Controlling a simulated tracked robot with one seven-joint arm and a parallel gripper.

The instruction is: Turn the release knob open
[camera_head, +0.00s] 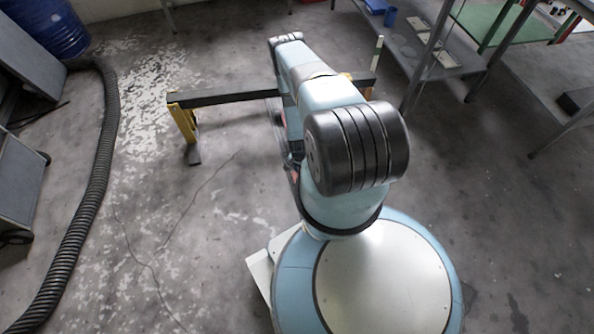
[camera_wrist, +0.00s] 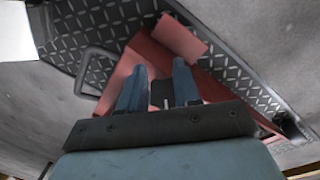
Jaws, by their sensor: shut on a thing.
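In the wrist view my gripper (camera_wrist: 160,75) reaches down with its two blue fingers on either side of a small dark piece (camera_wrist: 161,92). I take this piece to be the release knob; the fingers and palm hide much of it, and how far it is turned cannot be told. A red angular part (camera_wrist: 180,40) lies just beyond and around the fingertips, over a dark diamond-pattern plate (camera_wrist: 228,62). In the head view my own arm hides the gripper and the knob.
A dark handle-like loop (camera_wrist: 95,72) lies left of the fingers. In the head view a dark bar on yellow legs (camera_head: 183,122) stands beyond my arm. A ribbed black hose (camera_head: 100,170) runs along the left floor. Metal shelving (camera_head: 425,50) stands at the upper right.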

